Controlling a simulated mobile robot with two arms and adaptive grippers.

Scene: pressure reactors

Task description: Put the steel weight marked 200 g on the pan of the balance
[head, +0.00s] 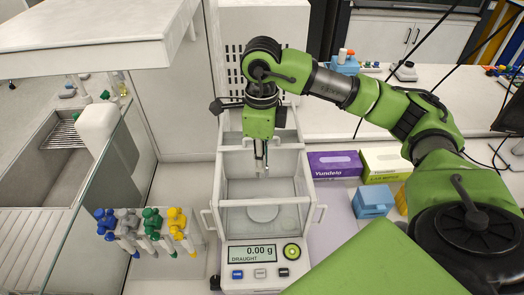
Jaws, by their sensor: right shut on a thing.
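The balance (254,252) stands in the middle with a glass draught shield around its round pan (263,213). Its display reads 0.00 g and DRAUGHT. The pan looks empty. My right gripper (262,168) points down at the top of the shield, above and behind the pan. It is shut on a small grey thing that looks like the steel weight, mostly hidden by the fingers; no marking is readable. The gripper is clear of the pan. My left gripper is out of view.
Blue, grey, green and yellow-topped tools (140,228) stand in a rack left of the balance. A purple box (336,164), a yellow-green box (388,162) and a blue box (374,201) are at right. A sink (58,160) is at far left, behind a glass panel.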

